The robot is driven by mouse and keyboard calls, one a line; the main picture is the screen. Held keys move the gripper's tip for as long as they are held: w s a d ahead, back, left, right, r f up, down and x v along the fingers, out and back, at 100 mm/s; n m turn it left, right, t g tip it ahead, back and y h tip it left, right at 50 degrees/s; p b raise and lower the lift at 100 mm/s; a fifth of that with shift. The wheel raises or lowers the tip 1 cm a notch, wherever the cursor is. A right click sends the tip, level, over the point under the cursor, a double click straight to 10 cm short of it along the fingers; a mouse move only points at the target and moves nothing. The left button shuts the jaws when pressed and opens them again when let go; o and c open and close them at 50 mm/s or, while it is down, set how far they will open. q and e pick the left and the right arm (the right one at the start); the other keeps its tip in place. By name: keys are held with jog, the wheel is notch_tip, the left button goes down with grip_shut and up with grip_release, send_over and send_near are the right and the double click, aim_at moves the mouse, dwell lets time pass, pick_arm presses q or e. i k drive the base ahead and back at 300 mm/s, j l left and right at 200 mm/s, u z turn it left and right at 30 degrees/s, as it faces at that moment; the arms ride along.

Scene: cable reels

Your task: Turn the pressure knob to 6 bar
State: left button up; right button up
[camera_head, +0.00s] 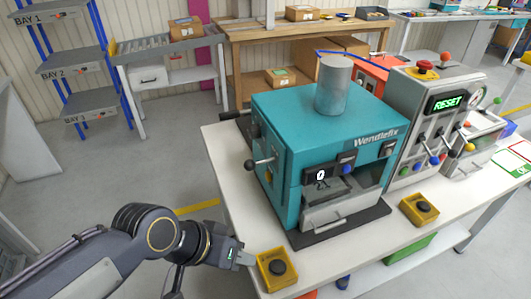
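A teal machine (275,120) marked Wendlefix stands on the white table. I cannot tell which of these is the pressure knob, and the gauge reading is too small to read. My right gripper is out of view.
A black-knobbed lever (260,163) sticks out of the machine's left side. A grey cylinder (333,90) rises from its top. The white table (228,160) has a narrow free strip at the left.

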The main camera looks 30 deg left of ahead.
aim_at(254, 131)
jog(key=k+j, duration=0.1)
jog(key=j, duration=0.9)
jog(key=k+j+z, duration=0.1)
jog(key=j, duration=0.4)
jog(key=k+j, duration=0.1)
jog(key=j, duration=0.4)
jog(key=k+j, duration=0.1)
jog(key=j, duration=0.4)
jog(key=i+l, duration=0.4)
